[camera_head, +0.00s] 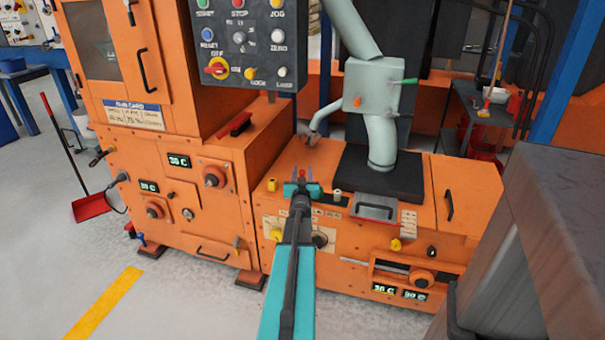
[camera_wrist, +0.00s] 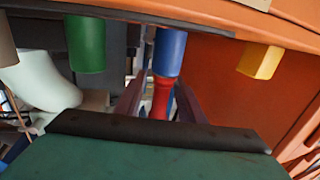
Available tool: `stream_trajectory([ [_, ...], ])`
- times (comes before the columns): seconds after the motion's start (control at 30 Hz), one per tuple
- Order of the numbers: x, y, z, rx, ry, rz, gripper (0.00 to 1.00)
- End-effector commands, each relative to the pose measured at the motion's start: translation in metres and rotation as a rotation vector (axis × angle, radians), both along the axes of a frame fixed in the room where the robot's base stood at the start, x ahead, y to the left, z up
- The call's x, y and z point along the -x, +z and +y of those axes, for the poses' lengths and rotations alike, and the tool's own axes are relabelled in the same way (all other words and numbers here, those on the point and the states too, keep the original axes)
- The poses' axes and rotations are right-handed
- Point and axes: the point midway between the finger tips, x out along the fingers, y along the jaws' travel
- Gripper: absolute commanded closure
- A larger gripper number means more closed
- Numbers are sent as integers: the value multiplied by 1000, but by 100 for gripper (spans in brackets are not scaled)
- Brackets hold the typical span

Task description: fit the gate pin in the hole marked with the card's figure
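My gripper (camera_head: 302,176) is over the front of the low orange machine top, at the end of my teal arm. In the wrist view, a blue and red pin-like piece (camera_wrist: 168,58) stands between the two dark fingers of my gripper (camera_wrist: 160,103). I cannot tell whether the fingers touch it, or whether it is the gate pin. The run card (camera_head: 134,114) is on the tall orange cabinet at left; its figure is too small to read. A pale labelled plate (camera_head: 299,221) is on the machine front, partly behind my arm. I cannot make out the marked holes.
In the wrist view, a green cylinder (camera_wrist: 86,44) is left of the fingers and a yellow hexagonal piece (camera_wrist: 259,61) right. In the head view, a yellow piece (camera_head: 272,184) and a cream peg (camera_head: 337,196) flank my gripper. A grey pipe (camera_head: 380,140) rises behind.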

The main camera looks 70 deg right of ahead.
Motion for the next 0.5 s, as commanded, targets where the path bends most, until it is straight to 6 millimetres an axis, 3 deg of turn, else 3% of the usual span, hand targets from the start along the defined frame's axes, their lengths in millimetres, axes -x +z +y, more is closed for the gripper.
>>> stream_trajectory([
  [0.5, 10, 1, 29, 0, 0, 0, 64],
])
